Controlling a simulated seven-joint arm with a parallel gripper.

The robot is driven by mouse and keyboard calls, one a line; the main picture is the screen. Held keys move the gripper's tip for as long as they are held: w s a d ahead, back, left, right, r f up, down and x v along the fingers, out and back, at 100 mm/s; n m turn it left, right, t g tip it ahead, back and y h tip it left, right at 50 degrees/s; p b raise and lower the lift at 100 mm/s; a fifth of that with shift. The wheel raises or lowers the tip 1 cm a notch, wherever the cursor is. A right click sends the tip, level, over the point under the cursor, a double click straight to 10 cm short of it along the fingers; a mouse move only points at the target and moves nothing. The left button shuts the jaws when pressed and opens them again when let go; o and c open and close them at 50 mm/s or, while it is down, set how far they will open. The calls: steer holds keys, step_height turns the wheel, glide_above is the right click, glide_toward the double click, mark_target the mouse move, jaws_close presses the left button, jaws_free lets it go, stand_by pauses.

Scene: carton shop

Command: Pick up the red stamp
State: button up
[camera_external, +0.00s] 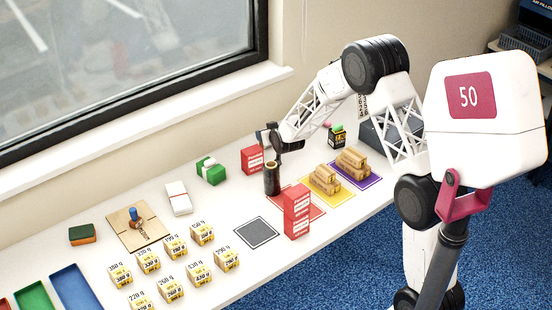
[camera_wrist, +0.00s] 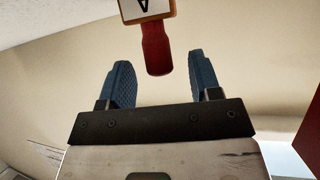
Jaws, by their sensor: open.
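The red stamp shows at the top of the wrist view: a red handle (camera_wrist: 157,50) with a wooden-edged head bearing a dark letter, cut off by the frame edge. My gripper (camera_wrist: 159,62) has two blue fingers spread apart. The handle's end appears in the gap between the fingertips, with clear space on both sides; how far it is in depth I cannot tell. In the external view my gripper (camera_external: 274,142) is above a dark cylinder (camera_external: 271,180) on the table. I cannot make out the red stamp there.
Red boxes (camera_external: 252,159) stand behind the cylinder, and stacked red boxes (camera_external: 297,212) stand in front. Wooden bundles (camera_external: 326,180) lie to the right. Several labelled small cartons (camera_external: 203,235), a wooden board (camera_external: 130,240) and a green-white box (camera_external: 211,171) lie left. A dark grey square (camera_external: 256,232) is bare.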

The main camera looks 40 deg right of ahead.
steer(key=shift+c, duration=0.3)
steer(key=c, duration=1)
